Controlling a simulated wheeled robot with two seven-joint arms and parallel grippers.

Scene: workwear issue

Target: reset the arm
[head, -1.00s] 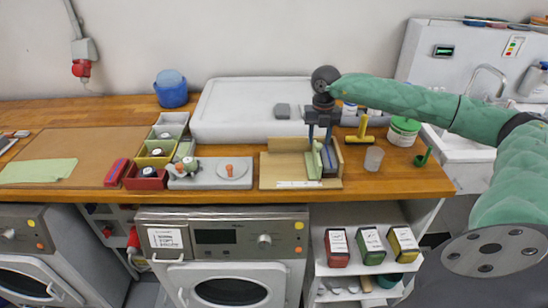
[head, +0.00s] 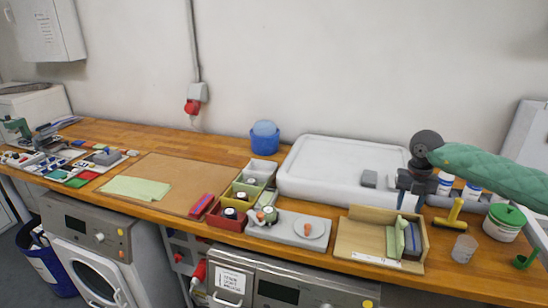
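My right arm (head: 490,170) reaches in from the right edge in its green padded sleeve. My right gripper (head: 410,207) points down above the wooden tray (head: 365,238), its two dark fingers apart with nothing seen between them. Just below it, upright green and dark blue pieces (head: 402,238) stand at the right side of the tray. The fingertips appear to be a little above these pieces, though the exact gap is hard to tell. My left gripper is not in view.
A white tray-like lid (head: 330,165) lies behind. A yellow tool (head: 450,214), a clear cup (head: 464,249) and a green-lidded tub (head: 504,222) stand to the right. Small coloured bins (head: 228,218) and a grey board (head: 290,229) are left. The brown mat (head: 185,178) has free room.

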